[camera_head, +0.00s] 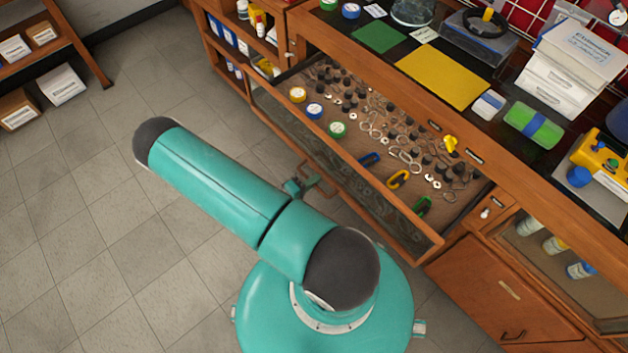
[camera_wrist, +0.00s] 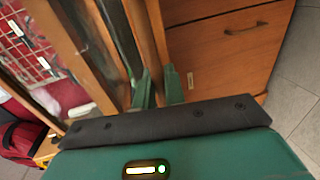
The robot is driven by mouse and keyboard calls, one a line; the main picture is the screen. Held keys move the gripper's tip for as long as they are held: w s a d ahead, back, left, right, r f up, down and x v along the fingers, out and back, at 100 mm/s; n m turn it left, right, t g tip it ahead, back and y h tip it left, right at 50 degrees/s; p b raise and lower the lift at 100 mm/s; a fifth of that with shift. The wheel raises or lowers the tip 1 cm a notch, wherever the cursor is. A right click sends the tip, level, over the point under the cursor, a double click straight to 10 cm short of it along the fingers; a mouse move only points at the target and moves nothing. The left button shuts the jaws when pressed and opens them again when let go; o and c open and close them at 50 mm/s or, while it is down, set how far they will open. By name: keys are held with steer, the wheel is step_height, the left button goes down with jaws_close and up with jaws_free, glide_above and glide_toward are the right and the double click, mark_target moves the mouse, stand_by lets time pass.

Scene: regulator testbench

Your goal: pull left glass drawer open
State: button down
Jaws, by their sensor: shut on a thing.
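The left glass drawer (camera_head: 375,213) stands open, pulled out from the wooden bench. It has a wooden frame and a glass front. Inside lie several small metal parts, tape rolls and coloured carabiners. My gripper (camera_head: 297,187) is at the middle of the drawer front, shut on its handle (camera_head: 327,184), partly hidden by my teal arm. In the wrist view my two green fingers (camera_wrist: 159,88) are close together beside the wooden drawer edge (camera_wrist: 141,35). The handle itself is hard to make out there.
The bench top (camera_head: 395,50) holds a yellow mat (camera_head: 440,77), boxes and containers. A wooden cabinet door (camera_head: 490,285) is right of the drawer. A shelf with boxes (camera_head: 64,84) stands at the far left. The tiled floor (camera_head: 100,220) on the left is clear.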

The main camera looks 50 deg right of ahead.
steer(key=c, duration=1.6)
jaws_free()
steer(key=shift+o, duration=0.2)
steer(key=v, duration=1.3)
steer(key=shift+a, duration=0.35)
steer(key=shift+w+r, duration=0.1)
steer(key=shift+w, duration=0.05)
